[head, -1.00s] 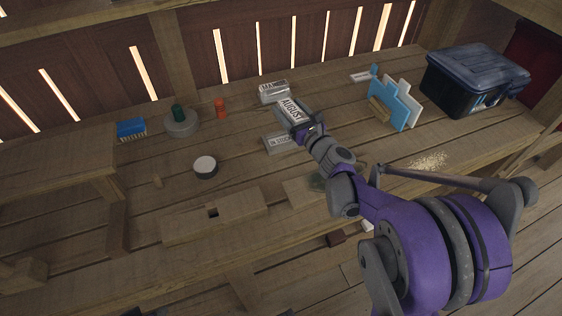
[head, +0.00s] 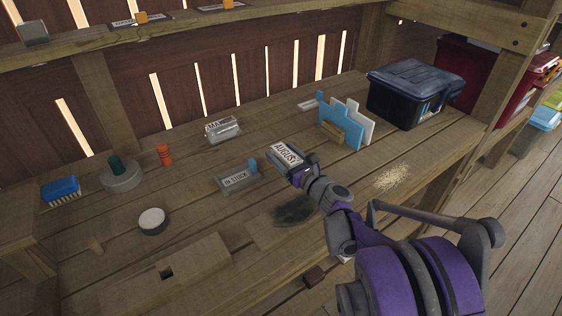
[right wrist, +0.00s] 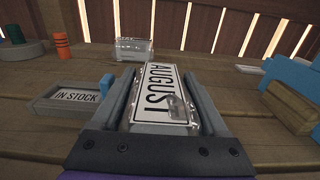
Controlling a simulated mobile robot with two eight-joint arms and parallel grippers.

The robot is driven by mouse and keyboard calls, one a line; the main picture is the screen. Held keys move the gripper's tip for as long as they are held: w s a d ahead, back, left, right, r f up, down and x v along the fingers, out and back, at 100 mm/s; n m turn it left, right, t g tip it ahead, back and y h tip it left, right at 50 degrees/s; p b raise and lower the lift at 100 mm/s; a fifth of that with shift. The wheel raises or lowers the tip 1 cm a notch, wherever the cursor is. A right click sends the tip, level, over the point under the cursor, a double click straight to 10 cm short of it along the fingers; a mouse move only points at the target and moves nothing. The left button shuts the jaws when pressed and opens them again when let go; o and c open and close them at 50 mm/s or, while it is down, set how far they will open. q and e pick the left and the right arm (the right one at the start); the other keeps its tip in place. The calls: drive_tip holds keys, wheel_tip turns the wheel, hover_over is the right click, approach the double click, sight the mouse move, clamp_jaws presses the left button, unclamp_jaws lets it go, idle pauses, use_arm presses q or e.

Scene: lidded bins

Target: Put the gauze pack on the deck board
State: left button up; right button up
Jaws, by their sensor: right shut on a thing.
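My right gripper (head: 298,175) is shut on a flat pack labelled AUGUST (head: 286,153), held above the workbench. In the right wrist view the AUGUST pack (right wrist: 158,92) lies between the two fingers (right wrist: 160,100), with a clear shiny part at its near right. No label reads gauze, so I cannot tell whether this is the gauze pack. A similar clear pack labelled MAY (head: 222,129) lies further back left. The bench boards (head: 200,200) are bare wood; I cannot tell which is the deck board. My left gripper is out of view.
A grey IN STOCK holder (head: 236,182) with a blue part stands left of my gripper. Blue and white upright panels (head: 345,125) and a dark lidded bin (head: 410,92) stand at right. A dark patch (head: 294,210) and pale crumbs (head: 392,176) lie nearer. A round tin (head: 152,221) is at left.

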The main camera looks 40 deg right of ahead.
wheel_tip(320, 180, down, 2)
drive_tip(key=shift+r, duration=0.1)
drive_tip(key=o, duration=1)
drive_tip(key=shift+f, duration=0.2)
drive_tip(key=o, duration=0.3)
